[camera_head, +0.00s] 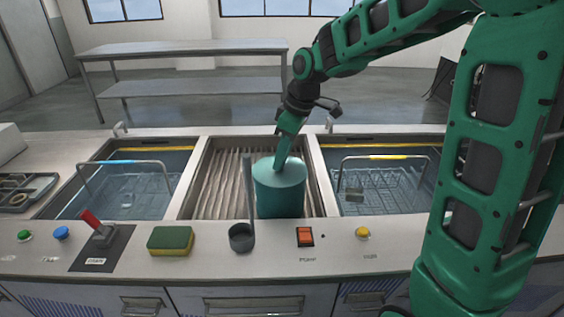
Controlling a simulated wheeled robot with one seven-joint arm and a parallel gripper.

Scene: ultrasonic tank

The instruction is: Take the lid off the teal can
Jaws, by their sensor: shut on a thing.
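The teal can (279,201) stands upright on the ribbed middle section of the counter. Its teal lid (292,178) appears to sit on the can's top, with no gap that I can see. My gripper (280,163) points down at the top of the lid, its tip at the lid's middle. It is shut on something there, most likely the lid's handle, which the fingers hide.
A grey ladle-like tool (242,236) stands just left of the can. Water tanks with wire baskets lie left (130,192) and right (385,185). The front ledge holds a sponge (171,239), a red-handled lever (98,230) and an orange switch (305,236).

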